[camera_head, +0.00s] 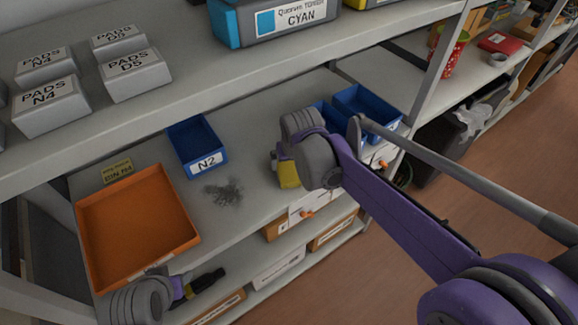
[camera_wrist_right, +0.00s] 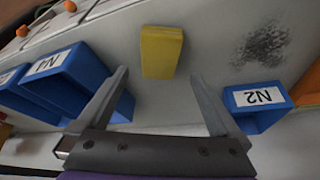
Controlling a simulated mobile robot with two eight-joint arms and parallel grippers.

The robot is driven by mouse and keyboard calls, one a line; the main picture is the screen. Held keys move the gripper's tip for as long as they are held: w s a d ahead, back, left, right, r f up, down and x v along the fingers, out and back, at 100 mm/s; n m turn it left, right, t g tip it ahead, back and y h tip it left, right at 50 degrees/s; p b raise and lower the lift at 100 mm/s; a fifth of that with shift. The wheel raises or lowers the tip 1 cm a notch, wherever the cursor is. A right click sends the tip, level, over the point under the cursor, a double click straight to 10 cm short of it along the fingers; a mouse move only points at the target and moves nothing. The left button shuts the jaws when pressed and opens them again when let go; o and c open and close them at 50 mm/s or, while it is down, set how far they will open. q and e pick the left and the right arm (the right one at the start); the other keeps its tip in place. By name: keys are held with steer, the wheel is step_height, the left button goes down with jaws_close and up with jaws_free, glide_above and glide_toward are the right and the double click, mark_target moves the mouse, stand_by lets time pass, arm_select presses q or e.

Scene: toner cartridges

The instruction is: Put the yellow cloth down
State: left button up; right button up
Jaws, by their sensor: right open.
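The yellow cloth (camera_wrist_right: 162,52) looks like a small folded block on the pale shelf in the right wrist view. It also shows in the head view (camera_head: 288,175), partly hidden by my right wrist. My right gripper (camera_wrist_right: 160,76) is open, its fingers spread on either side of the cloth's near end, with gaps between fingers and cloth. A dark powder smudge (camera_head: 223,191) lies on the shelf left of the cloth; it also shows in the wrist view (camera_wrist_right: 262,45). My left gripper (camera_head: 205,285) is low at the bottom left, its fingers unclear.
An orange tray (camera_head: 140,225) and a blue N2 bin (camera_head: 193,146) stand left on the shelf. More blue bins (camera_head: 368,110) stand to the right, close to my right wrist. The upper shelf holds grey pad boxes (camera_head: 52,104) and a cyan toner box (camera_head: 275,20).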

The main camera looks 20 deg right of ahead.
steer(key=s+d+f, duration=0.1)
steer(key=s, duration=1)
steer(key=s+d+f+t, duration=0.1)
steer(key=s+d+f, duration=0.1)
steer(key=s, duration=0.8)
steer(key=shift+s+f, duration=0.3)
steer(key=shift+s, duration=0.1)
